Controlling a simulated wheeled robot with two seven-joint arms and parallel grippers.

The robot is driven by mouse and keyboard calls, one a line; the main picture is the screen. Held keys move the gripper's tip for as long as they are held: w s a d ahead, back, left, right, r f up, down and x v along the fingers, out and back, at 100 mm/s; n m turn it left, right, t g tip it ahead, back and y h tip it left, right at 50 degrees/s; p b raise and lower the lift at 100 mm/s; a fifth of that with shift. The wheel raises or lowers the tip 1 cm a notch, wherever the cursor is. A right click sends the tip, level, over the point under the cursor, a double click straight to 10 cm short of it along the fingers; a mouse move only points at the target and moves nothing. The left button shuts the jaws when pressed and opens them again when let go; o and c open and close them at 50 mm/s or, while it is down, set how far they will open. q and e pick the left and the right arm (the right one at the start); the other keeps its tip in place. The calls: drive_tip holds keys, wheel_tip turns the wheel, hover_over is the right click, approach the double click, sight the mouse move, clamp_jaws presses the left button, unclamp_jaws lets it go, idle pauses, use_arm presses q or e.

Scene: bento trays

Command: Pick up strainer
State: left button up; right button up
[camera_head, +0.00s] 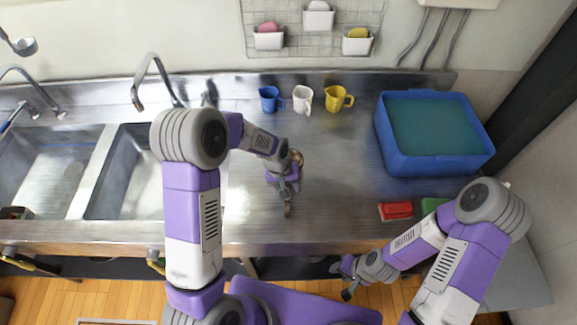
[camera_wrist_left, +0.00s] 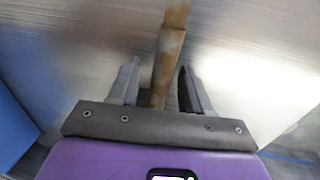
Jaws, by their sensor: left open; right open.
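A strainer lies on the steel counter, mostly hidden under my left gripper (camera_head: 285,192). Its brown handle end (camera_head: 288,209) shows just below the gripper in the head view, and a brownish part shows above it. In the left wrist view the brown handle (camera_wrist_left: 171,55) runs from the top edge down between the two grey fingers of my left gripper (camera_wrist_left: 158,85). These fingers are open, with gaps visible on both sides of the handle. My right gripper (camera_head: 347,281) is open and empty, below the counter's front edge and away from the strainer.
Blue, white and yellow mugs (camera_head: 270,100) stand at the back of the counter. A blue tub (camera_head: 437,163) stands at the right. A red block (camera_head: 396,211) and a green block (camera_head: 432,205) lie near the front right. Sinks (camera_head: 125,170) with faucets are at left.

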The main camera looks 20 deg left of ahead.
use_arm(q)
drive_tip(key=shift+w, duration=0.1)
clamp_jaws()
drive_tip(key=shift+r, duration=0.1)
